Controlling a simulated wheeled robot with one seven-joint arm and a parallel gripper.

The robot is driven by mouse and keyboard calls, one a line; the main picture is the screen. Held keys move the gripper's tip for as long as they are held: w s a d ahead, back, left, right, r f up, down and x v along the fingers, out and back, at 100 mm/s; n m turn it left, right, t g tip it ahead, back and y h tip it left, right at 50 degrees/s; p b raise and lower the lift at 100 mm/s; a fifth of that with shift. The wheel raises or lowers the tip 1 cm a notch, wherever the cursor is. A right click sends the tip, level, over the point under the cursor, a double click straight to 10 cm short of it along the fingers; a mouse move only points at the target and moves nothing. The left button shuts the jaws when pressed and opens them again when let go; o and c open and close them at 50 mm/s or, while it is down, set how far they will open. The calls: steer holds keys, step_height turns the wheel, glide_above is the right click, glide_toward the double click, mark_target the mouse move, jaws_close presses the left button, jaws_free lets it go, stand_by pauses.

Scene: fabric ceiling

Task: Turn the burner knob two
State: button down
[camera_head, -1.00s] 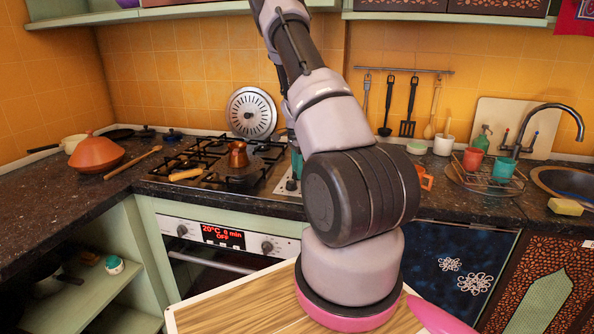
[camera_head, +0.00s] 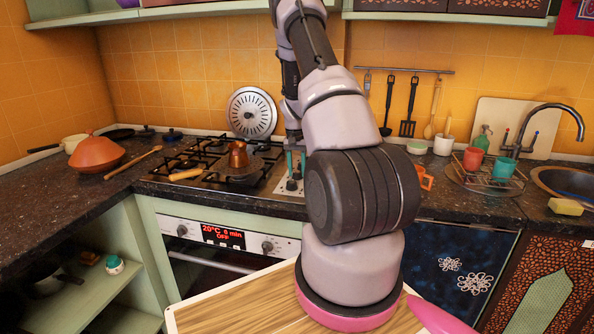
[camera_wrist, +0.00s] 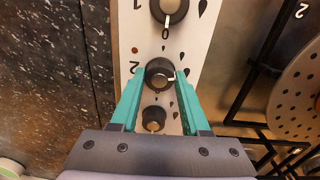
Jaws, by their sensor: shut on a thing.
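The burner knob two (camera_wrist: 158,75) is a round dark knob on the pale control strip (camera_wrist: 139,22), beside a printed "2" in the wrist view. In the head view my gripper (camera_head: 294,162) reaches down to the strip at the right end of the stove (camera_head: 208,172). Knob two itself cannot be made out clearly there.
Another knob (camera_wrist: 169,10) by a printed "1" sits above knob two in the wrist view, and a further knob (camera_wrist: 154,118) sits below it between my fingers. Black grates (camera_wrist: 243,95) lie to the right. A copper pot (camera_head: 238,156) stands on the stove.

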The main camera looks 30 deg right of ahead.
mark_target(296, 172)
steer(key=n, duration=0.3)
steer(key=shift+d+n, duration=0.1)
steer(key=shift+n, duration=0.2)
steer(key=n, duration=0.4)
steer(key=shift+n, duration=0.4)
steer(key=shift+c, duration=1.9)
jaws_free()
step_height(296, 172, up, 11)
steer(key=shift+a, duration=0.25)
